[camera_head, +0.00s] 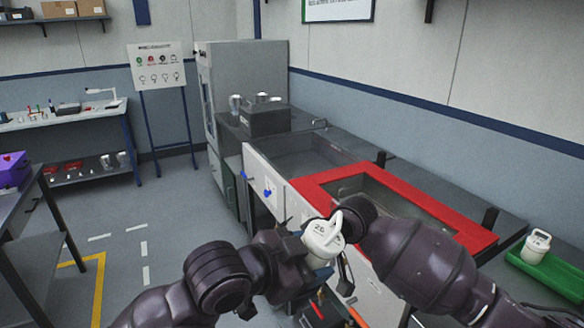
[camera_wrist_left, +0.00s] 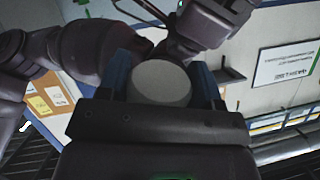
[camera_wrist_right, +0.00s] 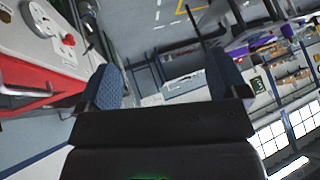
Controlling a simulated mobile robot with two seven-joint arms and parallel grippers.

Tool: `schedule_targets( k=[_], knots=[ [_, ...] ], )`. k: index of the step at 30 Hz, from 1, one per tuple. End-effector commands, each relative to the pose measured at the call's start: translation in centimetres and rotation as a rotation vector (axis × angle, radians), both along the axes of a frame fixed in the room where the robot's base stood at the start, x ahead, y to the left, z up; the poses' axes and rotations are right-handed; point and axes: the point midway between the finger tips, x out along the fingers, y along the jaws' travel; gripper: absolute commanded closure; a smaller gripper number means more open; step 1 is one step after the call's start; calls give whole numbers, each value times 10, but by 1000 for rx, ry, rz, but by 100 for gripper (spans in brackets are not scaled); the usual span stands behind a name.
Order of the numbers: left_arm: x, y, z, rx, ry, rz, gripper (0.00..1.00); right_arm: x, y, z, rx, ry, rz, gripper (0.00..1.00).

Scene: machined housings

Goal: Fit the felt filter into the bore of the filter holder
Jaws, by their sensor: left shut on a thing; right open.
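A white canister (camera_head: 322,240) marked "26", with a loop on top, is held upright by my left gripper (camera_wrist_left: 161,85) near the middle of the head view. In the left wrist view, a pale round end (camera_wrist_left: 160,83) sits between the blue finger pads. I cannot tell whether it is the felt filter or the filter holder, and no bore shows. My right gripper (camera_wrist_right: 163,82) is open and empty. A similar white canister (camera_head: 537,243) stands on a green tray at the right.
A red-framed opening (camera_head: 465,233) is set in the grey counter (camera_head: 415,180) ahead. The green tray (camera_head: 560,272) lies on the right. A grey box (camera_head: 268,121) stands farther back on the counter. A purple item (camera_head: 13,170) sits on a left table. Floor at left is clear.

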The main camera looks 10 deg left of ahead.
Motion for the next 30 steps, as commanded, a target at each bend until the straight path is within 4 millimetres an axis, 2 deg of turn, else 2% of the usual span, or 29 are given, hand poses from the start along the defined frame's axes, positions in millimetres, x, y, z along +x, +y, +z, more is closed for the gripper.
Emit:
schedule_targets(
  k=[1, 9, 17, 23, 30],
  knots=[
    [0, 0, 0, 0, 0, 0, 65, 4, 2, 11, -31, -2, 14, 8],
    [0, 0, 0, 0, 0, 0, 65, 14, 8, 59, -189, 16, 69, 8],
    [0, 0, 0, 0, 0, 0, 65, 8, 12, 116, -357, 6, 150, 8],
    [0, 0, 0, 0, 0, 0, 65, -16, 16, 163, -510, -29, 279, 8],
    [0, 0, 0, 0, 0, 0, 65, -65, 14, 214, -738, -80, 506, 8]
  ],
)
